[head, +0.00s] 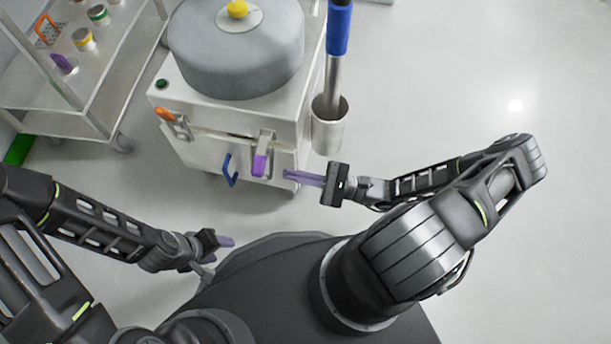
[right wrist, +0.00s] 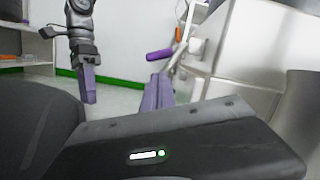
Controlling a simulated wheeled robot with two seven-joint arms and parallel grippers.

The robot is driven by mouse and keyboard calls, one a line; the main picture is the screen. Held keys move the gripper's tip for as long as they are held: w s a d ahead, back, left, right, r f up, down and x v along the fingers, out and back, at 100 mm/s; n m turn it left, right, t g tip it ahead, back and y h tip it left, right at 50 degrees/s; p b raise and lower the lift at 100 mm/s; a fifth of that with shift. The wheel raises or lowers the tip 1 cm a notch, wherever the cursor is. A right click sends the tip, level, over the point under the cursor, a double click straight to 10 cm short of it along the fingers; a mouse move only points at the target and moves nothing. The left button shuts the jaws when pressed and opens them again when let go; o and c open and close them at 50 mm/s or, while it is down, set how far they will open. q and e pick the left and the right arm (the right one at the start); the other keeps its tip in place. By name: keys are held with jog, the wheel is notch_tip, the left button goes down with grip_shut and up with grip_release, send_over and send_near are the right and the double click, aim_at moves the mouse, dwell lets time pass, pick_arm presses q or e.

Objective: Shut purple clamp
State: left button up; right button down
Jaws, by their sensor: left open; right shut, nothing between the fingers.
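The purple clamp (head: 260,160) is on the front of the white machine housing, with a metal bracket above its purple grip. In the right wrist view its purple grip (right wrist: 159,56) sticks out from the machine, beyond my fingertips. My right gripper (head: 287,176) is shut and empty, just right of and apart from the clamp in the head view. Its purple fingers (right wrist: 158,85) point toward the grip in the right wrist view. My left gripper (head: 232,242) is low, away from the machine, and open; it also shows in the right wrist view (right wrist: 90,98).
An orange clamp (head: 165,114) and a blue handle (head: 230,170) are on the same machine. A grey round lid (head: 236,50) sits on top. A metal cup (head: 329,125) holding a blue-gripped rod stands at its right side. A steel cart (head: 110,75) is at the left. Floor at right is clear.

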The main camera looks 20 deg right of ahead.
aim_at(261, 157)
pick_arm(q)
jog(key=shift+w+f+b, duration=0.1)
jog(key=shift+f+b, duration=0.25)
jog(key=shift+f, duration=0.15)
pick_arm(e)
jog(key=x, duration=0.5)
jog(key=shift+a, duration=0.1)
pick_arm(q)
jog(key=shift+r, duration=0.1)
pick_arm(e)
jog(key=shift+r, duration=0.1)
pick_arm(q)
jog(key=shift+r+p, duration=0.25)
jog(key=shift+p, duration=0.05)
pick_arm(e)
jog(key=shift+r+m, duration=0.1)
jog(key=shift+m, duration=0.3)
